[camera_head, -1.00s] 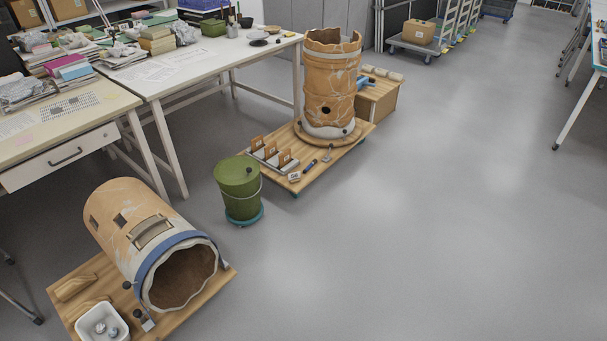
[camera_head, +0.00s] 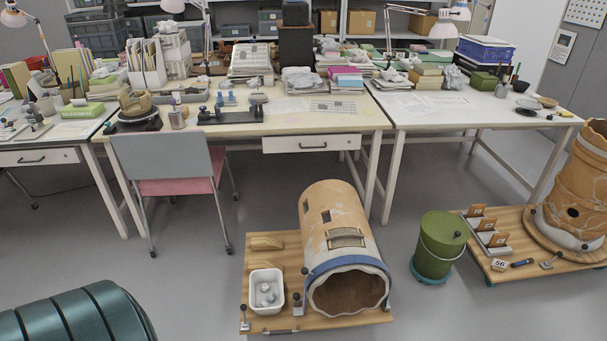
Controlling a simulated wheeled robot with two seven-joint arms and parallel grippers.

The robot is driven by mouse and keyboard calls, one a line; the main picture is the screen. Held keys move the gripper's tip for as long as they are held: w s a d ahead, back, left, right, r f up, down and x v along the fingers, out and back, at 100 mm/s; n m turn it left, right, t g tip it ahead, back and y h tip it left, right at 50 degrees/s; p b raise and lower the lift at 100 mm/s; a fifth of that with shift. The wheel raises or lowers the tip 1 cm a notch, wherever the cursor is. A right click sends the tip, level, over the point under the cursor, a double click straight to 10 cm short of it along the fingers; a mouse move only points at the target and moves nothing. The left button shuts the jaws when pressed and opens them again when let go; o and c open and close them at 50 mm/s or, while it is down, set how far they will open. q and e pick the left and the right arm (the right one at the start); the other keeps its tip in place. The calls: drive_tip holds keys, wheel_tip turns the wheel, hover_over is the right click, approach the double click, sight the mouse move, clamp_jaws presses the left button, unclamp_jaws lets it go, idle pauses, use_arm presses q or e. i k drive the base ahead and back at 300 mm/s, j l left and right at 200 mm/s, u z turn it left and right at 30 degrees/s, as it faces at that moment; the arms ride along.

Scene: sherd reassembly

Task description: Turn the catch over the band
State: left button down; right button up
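A blue band (camera_head: 372,263) runs around the mouth end of a large orange-and-white clay cylinder (camera_head: 325,212). The cylinder lies on its side on a wooden board (camera_head: 258,325), its jagged open mouth facing me. A small dark knob (camera_head: 304,270) shows at the left edge of the band. A small dark-topped metal fitting (camera_head: 297,301) stands on the board left of the mouth. I cannot tell which of these is the catch, or how it is turned. Neither of my grippers is in view.
A white tub (camera_head: 265,284) with pale lumps sits on the board. A green lidded bucket (camera_head: 439,245) stands right of it, then another board with an upright vessel (camera_head: 583,190). A chair (camera_head: 172,172) and desks stand behind. A dark teal ribbed shape (camera_head: 85,315) fills the lower left.

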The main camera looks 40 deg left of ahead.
sight(296, 297)
drive_tip(key=u, duration=1.3)
